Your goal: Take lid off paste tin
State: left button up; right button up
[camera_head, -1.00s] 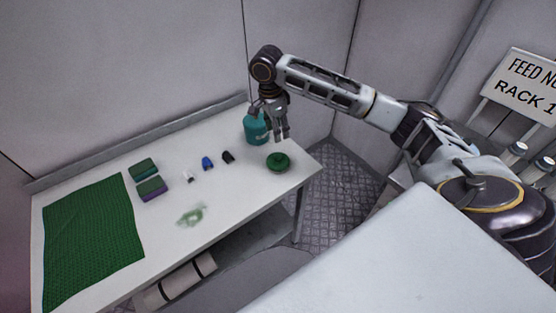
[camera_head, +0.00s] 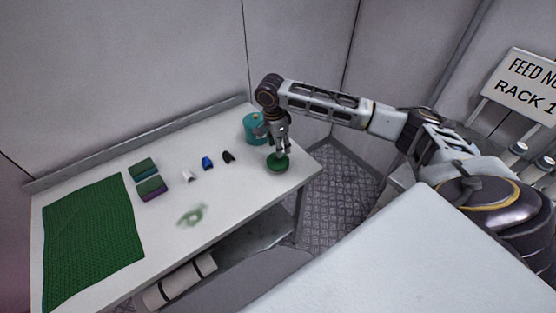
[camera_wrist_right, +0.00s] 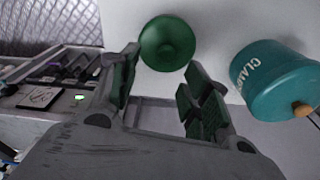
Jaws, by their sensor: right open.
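The paste tin (camera_head: 278,168) is a small round green tin near the right end of the white table. In the right wrist view its round green lid (camera_wrist_right: 167,43) shows just beyond my fingertips, roughly between them. My right gripper (camera_head: 279,150) points down above the tin and partly hides its top. In the wrist view the right gripper (camera_wrist_right: 160,75) is open, with nothing between its fingers. I cannot tell from these views whether a finger touches the lid. My left gripper is not in view.
A teal pot (camera_head: 254,127) marked with lettering stands close behind the gripper; it also shows in the wrist view (camera_wrist_right: 275,82). Small dark, blue and white pieces, two sponges (camera_head: 152,187) and a green mat (camera_head: 90,240) lie further left. A green smear (camera_head: 191,215) marks the table.

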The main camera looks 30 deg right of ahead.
jog(key=shift+f, duration=0.3)
